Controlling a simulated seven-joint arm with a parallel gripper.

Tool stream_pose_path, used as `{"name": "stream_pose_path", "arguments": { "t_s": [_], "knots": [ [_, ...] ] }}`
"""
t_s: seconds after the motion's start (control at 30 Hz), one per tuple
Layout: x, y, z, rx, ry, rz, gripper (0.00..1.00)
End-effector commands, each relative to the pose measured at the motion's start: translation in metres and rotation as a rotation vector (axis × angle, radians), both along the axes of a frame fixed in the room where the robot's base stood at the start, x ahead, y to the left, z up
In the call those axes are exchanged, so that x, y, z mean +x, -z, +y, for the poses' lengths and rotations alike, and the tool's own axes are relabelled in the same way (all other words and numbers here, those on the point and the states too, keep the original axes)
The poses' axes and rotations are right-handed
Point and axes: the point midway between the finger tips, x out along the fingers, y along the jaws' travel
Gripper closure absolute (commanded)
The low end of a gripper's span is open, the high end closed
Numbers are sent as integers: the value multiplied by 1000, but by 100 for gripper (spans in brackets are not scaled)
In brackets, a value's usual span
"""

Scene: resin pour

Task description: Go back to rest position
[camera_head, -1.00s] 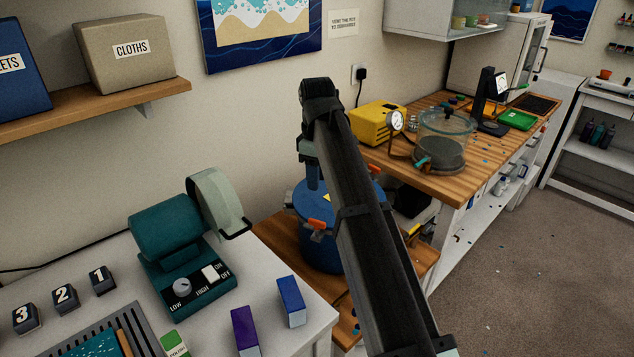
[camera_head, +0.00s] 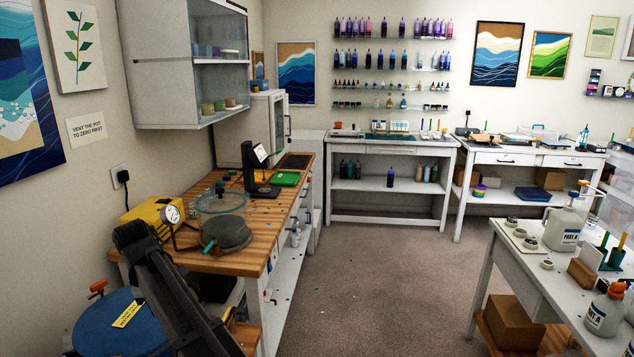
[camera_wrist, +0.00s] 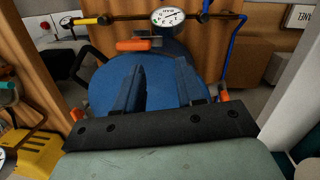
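My gripper (camera_wrist: 160,82) shows in the wrist view with its two dark fingers apart and nothing between them. It is above the round blue lid of a pot (camera_wrist: 105,92), which has orange clamps around it. Whether the fingertips touch the lid is unclear. In the head view, my dark arm crosses the lower left beside the blue pot (camera_head: 105,318), which carries a yellow label. My gripper is not clearly visible there.
A pressure gauge (camera_wrist: 167,17) on a pipe stands beyond the lid. A white table (camera_head: 485,262) with jugs stands right.

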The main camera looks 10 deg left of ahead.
Motion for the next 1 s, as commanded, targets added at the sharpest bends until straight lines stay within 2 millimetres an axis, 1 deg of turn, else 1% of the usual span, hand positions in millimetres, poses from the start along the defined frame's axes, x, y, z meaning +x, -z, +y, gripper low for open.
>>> {"name": "stream_pose_path", "arguments": {
  "t_s": [0.03, 0.07, 0.1, 0.13, 0.2, 0.27, 0.3, 0.43, 0.5, 0.57, 0.6, 0.73, 0.8, 0.87, 1.0],
  "knots": [
    [18, 19, -26, -18, 52, -19, 62],
    [28, 29, -38, -25, 81, -30, 62],
    [39, 45, -54, -37, 117, -37, 62],
    [45, 58, -66, -42, 144, -36, 62],
    [54, 88, -87, -52, 193, -24, 62],
    [59, 113, -105, -60, 234, -11, 62],
    [62, 129, -117, -65, 263, -2, 62],
    [69, 180, -160, -80, 355, 26, 62],
    [70, 207, -183, -90, 404, 41, 62],
    [70, 229, -203, -98, 448, 54, 62],
    [69, 243, -217, -102, 476, 63, 62],
    [63, 288, -261, -118, 571, 92, 62],
    [57, 311, -285, -127, 622, 107, 62],
    [51, 330, -306, -136, 666, 121, 62],
    [33, 371, -352, -153, 770, 152, 62]
  ]
}}
